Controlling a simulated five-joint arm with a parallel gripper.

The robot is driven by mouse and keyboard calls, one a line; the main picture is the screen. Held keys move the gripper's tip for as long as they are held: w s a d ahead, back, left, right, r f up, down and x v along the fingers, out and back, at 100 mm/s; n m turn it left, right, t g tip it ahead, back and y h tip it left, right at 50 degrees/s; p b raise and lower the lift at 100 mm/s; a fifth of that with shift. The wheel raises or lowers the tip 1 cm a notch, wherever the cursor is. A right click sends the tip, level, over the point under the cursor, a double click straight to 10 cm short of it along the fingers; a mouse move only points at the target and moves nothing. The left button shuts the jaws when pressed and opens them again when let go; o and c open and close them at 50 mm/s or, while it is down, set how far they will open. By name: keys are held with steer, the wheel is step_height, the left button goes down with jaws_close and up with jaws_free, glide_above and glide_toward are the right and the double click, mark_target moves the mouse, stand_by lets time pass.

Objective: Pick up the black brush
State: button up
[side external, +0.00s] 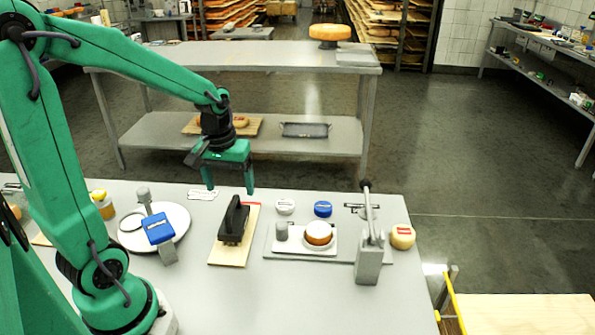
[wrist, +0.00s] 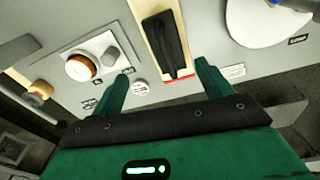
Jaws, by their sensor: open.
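The black brush (side external: 235,222) stands on a light wooden board (side external: 219,258) near the middle of the table. In the wrist view the brush (wrist: 166,46) lies ahead of the fingers, between their lines, on the wooden board (wrist: 143,10). My gripper (side external: 230,190) is open and empty. It hangs above and behind the brush in the side view, apart from it. In the wrist view both green fingers (wrist: 160,82) are spread wide with nothing between them.
Left of the board is a white round plate (side external: 180,216) with a blue-topped item (side external: 158,229). Right are a white lid (side external: 285,206), a blue lid (side external: 323,209), a small cheese (side external: 319,232) on a white tray, a grey lever stand (side external: 368,262) and a yellow cheese (side external: 402,237).

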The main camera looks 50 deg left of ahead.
mark_target(232, 203)
steer(key=shift+w+a+f+n+g, duration=0.2)
steer(key=shift+a+f+n, duration=0.15)
steer(key=shift+a+f, duration=0.3)
steer(key=shift+w+a+f+n+g, duration=0.15)
steer(key=shift+a+f+n, duration=0.25)
steer(key=shift+f, duration=1.75)
steer(key=shift+f, duration=0.1)
steer(key=shift+w+d+f, duration=0.1)
steer(key=shift+w+f, duration=0.05)
steer(key=shift+f, duration=2.35)
steer(key=shift+c, duration=0.2)
steer(key=c, duration=1.1)
steer(key=shift+r, duration=0.25)
